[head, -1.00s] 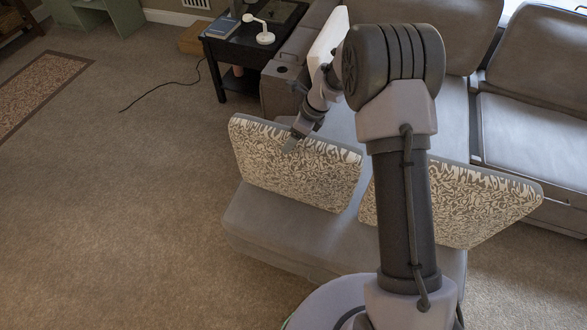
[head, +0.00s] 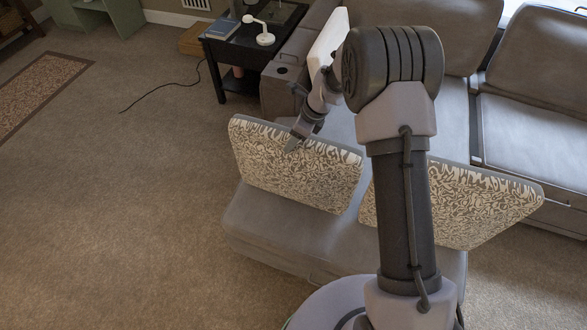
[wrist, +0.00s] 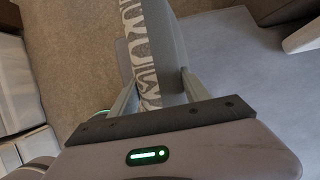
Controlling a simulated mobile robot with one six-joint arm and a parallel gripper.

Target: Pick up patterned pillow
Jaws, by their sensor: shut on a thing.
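Two patterned pillows with a cream and grey-brown leafy print stand upright on a grey seat (head: 265,232). The left patterned pillow (head: 300,178) is at my gripper (head: 292,146), which is shut on its top edge. In the wrist view the fingers of my gripper (wrist: 155,95) lie on either side of the patterned pillow (wrist: 147,50), with its printed face to the left and its plain grey side to the right. The right patterned pillow (head: 455,205) is partly hidden behind my arm. The pillow's lower edge looks close to the seat; I cannot tell whether they touch.
A grey sofa (head: 530,105) runs along the back right. A dark cable (head: 160,90) lies on the carpet. The carpet at left is mostly clear.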

